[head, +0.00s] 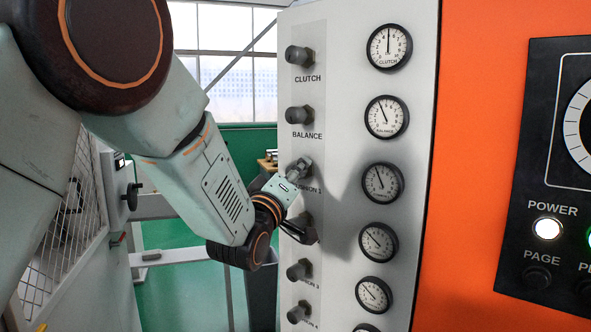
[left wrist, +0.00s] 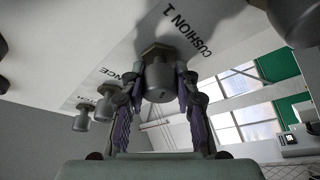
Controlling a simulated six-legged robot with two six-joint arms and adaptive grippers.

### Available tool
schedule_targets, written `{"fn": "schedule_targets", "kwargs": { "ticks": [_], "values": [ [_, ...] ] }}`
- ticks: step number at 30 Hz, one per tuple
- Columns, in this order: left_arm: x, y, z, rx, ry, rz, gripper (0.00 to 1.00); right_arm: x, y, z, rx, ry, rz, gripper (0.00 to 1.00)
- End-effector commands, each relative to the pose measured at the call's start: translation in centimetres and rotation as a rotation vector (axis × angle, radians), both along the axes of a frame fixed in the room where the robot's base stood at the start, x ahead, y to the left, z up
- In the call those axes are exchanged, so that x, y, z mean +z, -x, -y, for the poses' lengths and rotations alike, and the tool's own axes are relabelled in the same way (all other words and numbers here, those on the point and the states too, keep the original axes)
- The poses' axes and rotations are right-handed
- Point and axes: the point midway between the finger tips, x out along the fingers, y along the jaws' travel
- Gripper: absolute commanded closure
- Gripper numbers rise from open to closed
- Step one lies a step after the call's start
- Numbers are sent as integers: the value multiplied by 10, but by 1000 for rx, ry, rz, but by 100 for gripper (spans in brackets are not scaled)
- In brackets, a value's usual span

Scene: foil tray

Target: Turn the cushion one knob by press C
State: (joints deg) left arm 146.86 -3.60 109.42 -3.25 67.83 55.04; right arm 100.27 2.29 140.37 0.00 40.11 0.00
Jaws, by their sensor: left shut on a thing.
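The cushion 1 knob (left wrist: 158,80) is a grey knob on a hex collar, under the label "CUSHION 1" in the left wrist view. My left gripper (left wrist: 156,100) has one finger on each side of it and is shut on it. In the head view the left gripper (head: 298,172) reaches the panel from the left and covers much of this knob and part of its label. The cushion 1 gauge (head: 381,183), right of the knob, has its needle pointing up and slightly left. My right gripper is not in view.
The clutch knob (head: 299,56) and balance knob (head: 299,115) stick out above on the grey press panel (head: 345,110). The cushion 3 knob (head: 299,270) is below. An orange cabinet (head: 475,160) with a lit power button (head: 547,228) is at right.

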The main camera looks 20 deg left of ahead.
Motion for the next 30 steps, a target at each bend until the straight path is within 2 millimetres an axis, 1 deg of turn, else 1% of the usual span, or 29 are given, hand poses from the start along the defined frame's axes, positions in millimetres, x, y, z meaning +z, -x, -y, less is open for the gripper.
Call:
{"fn": "schedule_targets", "kwargs": {
  "ticks": [9,27,28,30],
  "values": [
    [0,0,1,-2,121,-54,100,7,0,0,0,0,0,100],
    [0,0,1,-2,150,-66,100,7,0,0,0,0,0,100],
    [0,0,1,-2,150,-66,68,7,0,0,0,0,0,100],
    [0,0,1,-2,150,-66,62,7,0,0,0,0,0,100]
  ]
}}
